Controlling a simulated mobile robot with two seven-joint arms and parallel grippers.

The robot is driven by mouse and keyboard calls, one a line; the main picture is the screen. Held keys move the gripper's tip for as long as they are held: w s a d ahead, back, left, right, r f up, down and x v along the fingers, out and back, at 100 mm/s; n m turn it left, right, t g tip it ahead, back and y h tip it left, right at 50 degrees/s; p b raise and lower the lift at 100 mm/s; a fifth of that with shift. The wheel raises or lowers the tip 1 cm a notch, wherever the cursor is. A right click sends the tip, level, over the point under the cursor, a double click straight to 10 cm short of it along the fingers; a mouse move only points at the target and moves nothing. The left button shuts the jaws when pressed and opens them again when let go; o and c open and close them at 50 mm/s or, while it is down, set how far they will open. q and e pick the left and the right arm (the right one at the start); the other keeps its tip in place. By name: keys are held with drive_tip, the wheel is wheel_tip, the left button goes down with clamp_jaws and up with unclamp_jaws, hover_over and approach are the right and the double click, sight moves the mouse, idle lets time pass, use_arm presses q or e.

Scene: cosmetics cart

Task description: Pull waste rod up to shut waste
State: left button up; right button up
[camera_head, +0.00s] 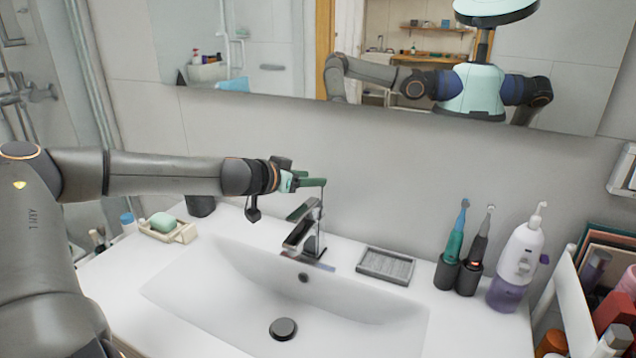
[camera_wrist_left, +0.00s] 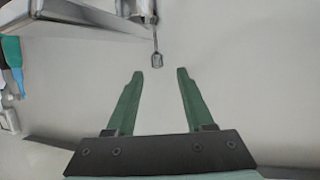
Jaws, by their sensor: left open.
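The waste rod (camera_wrist_left: 156,38) is thin and dark with a small flat knob at its end. In the left wrist view the knob lies just beyond and between my fingertips, apart from both. My left gripper (camera_head: 322,182) has green fingers and is above and behind the faucet, near the wall. In the left wrist view the gripper (camera_wrist_left: 160,74) is open with nothing between its fingers. The dark round drain plug (camera_head: 283,328) sits in the basin. My right gripper is not directly in view.
The white sink (camera_head: 215,285) has a soap dish (camera_head: 168,231) at left and a grey tray (camera_head: 386,266) right of the faucet. Toothbrushes (camera_head: 463,250) and a white-purple bottle (camera_head: 514,262) stand farther right. A mirror (camera_head: 270,60) hangs above the gripper.

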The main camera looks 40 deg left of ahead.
use_arm(q)
drive_tip(key=shift+w+d+f+b, duration=0.1)
drive_tip(key=shift+w+f+b, duration=0.2)
drive_tip(key=shift+w+f, duration=0.15)
drive_tip(key=shift+w+f+b, duration=0.1)
drive_tip(key=shift+w+b, duration=0.35)
drive_tip(key=shift+w, duration=0.1)
drive_tip(key=shift+w+f, duration=0.1)
drive_tip(key=shift+w, duration=0.45)
clamp_jaws()
idle(0.6)
